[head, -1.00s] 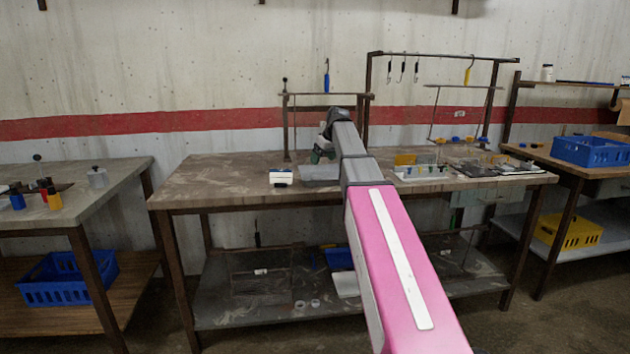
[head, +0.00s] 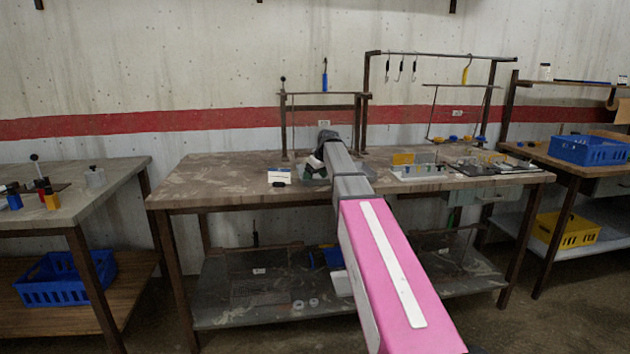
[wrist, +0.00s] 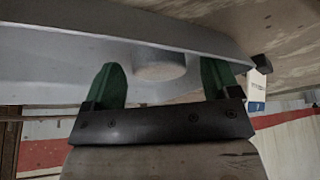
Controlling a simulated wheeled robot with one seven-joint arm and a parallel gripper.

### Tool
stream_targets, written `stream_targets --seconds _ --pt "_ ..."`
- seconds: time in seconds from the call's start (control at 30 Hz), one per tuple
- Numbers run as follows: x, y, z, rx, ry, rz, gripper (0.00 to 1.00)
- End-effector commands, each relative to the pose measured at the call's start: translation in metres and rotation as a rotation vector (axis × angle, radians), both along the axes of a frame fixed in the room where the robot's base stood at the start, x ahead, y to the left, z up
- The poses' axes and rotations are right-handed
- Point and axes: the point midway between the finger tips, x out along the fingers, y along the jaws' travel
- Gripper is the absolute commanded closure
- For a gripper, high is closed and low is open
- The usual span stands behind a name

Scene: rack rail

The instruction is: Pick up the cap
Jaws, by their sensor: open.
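In the wrist view a low round grey piece, which looks like the cap (wrist: 160,66), sits in a grey tray (wrist: 45,68). My gripper (wrist: 161,72) is open, with one green finger on each side of the cap. I cannot tell whether either finger touches it. In the head view my gripper (head: 317,165) is low over the tray on the middle bench, partly behind my arm. The cap is hidden in that view.
A white card (head: 279,176) stands just left of the tray on the bench (head: 215,180). A rack frame (head: 320,94) rises behind. A white holder with yellow and blue parts (head: 418,173) is to the right. The bench's left part is clear.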

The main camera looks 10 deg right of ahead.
Motion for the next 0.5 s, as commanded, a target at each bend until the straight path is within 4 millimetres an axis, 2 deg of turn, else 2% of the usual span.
stream_targets --seconds 0.03,0.2,0.5 --pt "-0.0001 -0.0001 0.0001 0.0 0.0 0.0 0.18" --pt "-0.0001 -0.0001 0.0001 0.0 0.0 0.0 0.71" --pt "-0.0001 -0.0002 0.0007 0.0 0.0 0.0 0.71"
